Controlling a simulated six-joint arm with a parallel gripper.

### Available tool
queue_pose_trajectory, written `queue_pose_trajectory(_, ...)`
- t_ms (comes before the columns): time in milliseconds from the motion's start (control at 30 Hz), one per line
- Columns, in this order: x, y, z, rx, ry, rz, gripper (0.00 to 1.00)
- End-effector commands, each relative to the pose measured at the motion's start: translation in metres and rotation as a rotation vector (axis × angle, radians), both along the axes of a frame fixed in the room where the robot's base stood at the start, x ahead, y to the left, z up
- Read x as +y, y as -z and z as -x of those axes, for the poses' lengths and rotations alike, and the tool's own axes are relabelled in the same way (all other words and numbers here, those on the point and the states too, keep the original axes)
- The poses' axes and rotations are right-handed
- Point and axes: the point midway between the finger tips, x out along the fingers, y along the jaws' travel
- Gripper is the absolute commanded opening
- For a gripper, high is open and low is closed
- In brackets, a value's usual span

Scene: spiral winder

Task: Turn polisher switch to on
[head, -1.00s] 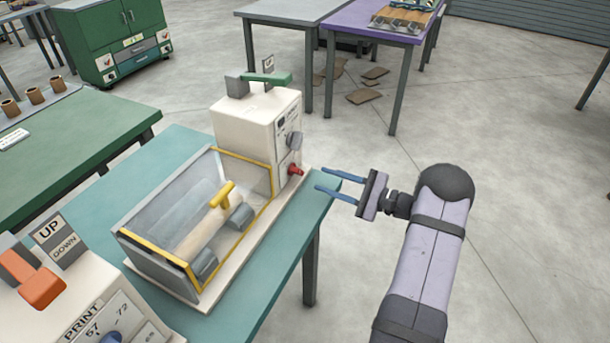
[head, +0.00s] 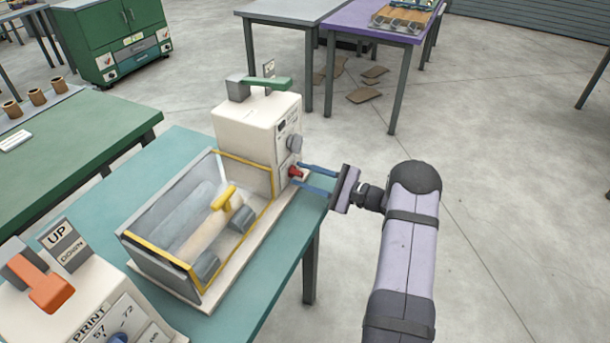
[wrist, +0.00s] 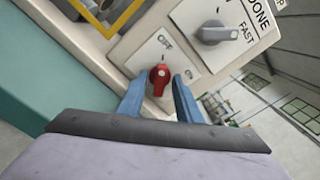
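The machine (head: 258,128) is a cream box with a clear, yellow-edged chamber, standing on the teal table. On its right face is a small red switch (head: 296,172). In the wrist view the red switch (wrist: 159,76) sits on a white plate with an "OFF" label (wrist: 165,41) above it. My gripper (head: 306,176) is open, its two blue fingers pointing at the switch. In the wrist view the fingers (wrist: 158,92) lie on either side of the switch's lower part with gaps; I cannot tell whether they touch it.
A grey knob (wrist: 214,32) marked FAST is on the same face, right of the switch in the wrist view. A green lever (head: 266,82) tops the machine. Another machine (head: 85,300) with an orange lever stands at lower left. The floor right of the table is clear.

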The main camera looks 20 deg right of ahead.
Motion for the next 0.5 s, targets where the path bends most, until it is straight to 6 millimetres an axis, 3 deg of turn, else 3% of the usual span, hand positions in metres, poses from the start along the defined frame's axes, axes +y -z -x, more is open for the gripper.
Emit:
queue_pose_trajectory(67, 0.0000, 0.0001, 0.0001, 0.000, 0.000, 0.000, 0.29)
queue_pose_trajectory(200, -0.0001, 0.0001, 0.0002, 0.000, 0.000, 0.000, 0.00)
queue_pose_trajectory(500, -0.0001, 0.0001, 0.0003, 0.009, 0.000, -0.009, 0.00)
